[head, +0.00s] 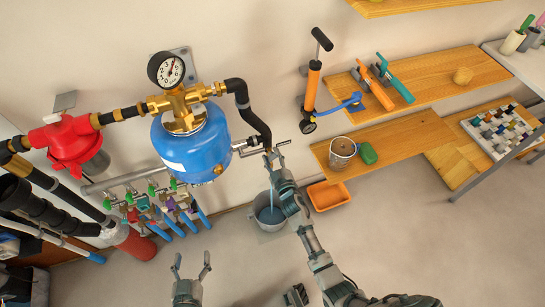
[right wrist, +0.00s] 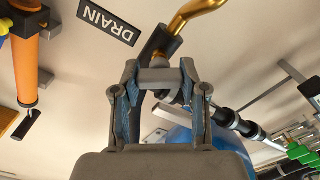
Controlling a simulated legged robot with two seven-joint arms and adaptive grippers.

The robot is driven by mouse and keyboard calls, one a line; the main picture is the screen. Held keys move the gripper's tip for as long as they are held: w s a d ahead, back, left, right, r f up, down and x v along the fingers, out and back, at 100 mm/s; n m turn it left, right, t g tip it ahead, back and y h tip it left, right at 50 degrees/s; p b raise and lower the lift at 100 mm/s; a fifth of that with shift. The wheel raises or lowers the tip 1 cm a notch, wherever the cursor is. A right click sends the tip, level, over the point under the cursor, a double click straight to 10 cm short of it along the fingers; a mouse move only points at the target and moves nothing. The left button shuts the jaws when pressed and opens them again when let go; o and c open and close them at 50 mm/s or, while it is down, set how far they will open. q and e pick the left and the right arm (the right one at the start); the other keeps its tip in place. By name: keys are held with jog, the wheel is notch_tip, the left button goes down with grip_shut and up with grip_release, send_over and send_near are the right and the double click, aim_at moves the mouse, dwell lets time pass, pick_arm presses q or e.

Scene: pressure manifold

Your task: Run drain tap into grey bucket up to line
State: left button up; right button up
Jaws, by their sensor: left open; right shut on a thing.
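The grey bucket (head: 257,216) stands on the floor below the drain tap, partly hidden by my right arm. A thin pale-blue stream (head: 271,196) seems to fall into it, and bluish water shows inside. I cannot make out the line or the level against it. In the right wrist view the brass spout (right wrist: 188,17) and the DRAIN sign (right wrist: 105,21) are beside the handle. My left gripper (head: 191,268) is open and empty, low over the floor.
An orange tray (head: 328,196) lies on the floor right of the bucket.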

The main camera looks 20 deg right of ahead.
jog(key=shift+f, duration=0.2)
dwell(0.4)
jog(key=o, duration=1.2)
jog(key=shift+c, duration=0.2)
jog(key=shift+r, duration=0.1)
jog(key=shift+s, duration=0.1)
jog(key=s, duration=1.1)
jog(key=shift+s+d, duration=0.2)
jog(key=shift+s, duration=0.2)
